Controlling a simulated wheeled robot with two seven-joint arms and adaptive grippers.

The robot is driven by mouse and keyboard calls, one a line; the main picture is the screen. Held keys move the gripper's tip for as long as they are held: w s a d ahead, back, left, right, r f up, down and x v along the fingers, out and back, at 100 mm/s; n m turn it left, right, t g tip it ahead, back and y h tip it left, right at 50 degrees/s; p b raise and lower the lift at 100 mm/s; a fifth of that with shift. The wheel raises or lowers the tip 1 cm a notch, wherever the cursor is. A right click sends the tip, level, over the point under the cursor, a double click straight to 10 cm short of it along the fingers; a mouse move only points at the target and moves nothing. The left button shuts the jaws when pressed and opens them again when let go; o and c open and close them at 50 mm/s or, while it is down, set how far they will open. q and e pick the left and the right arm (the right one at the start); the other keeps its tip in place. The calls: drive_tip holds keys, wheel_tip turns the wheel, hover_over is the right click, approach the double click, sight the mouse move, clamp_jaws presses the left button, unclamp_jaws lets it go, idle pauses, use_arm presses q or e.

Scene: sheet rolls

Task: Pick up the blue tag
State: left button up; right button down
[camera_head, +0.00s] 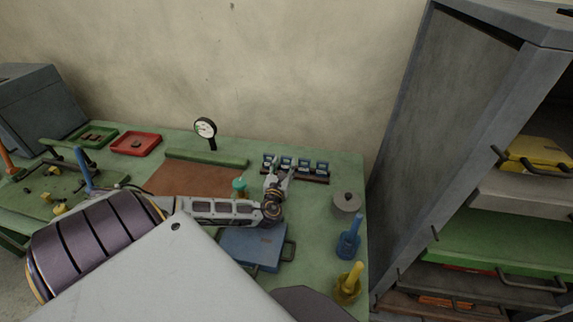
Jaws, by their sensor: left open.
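A row of several small blue tags (303,165) with pale and dark parts stands on a dark reddish rack (310,180) at the back right of the green table. My left gripper (279,177) is open, with its fingers pointing away toward the left end of the row. The fingers overlap the leftmost tags in the picture, and I cannot tell whether they touch them. No tag is clearly held. My right gripper is not in view.
A grey lidded pot (346,204), a blue stand (348,242) and a yellow stand (347,286) line the right edge. A dial gauge (205,129), red tray (136,144) and green tray (96,137) stand behind.

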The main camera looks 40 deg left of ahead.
sight(286, 157)
use_arm(q)
drive_tip(key=shift+x, duration=2.55)
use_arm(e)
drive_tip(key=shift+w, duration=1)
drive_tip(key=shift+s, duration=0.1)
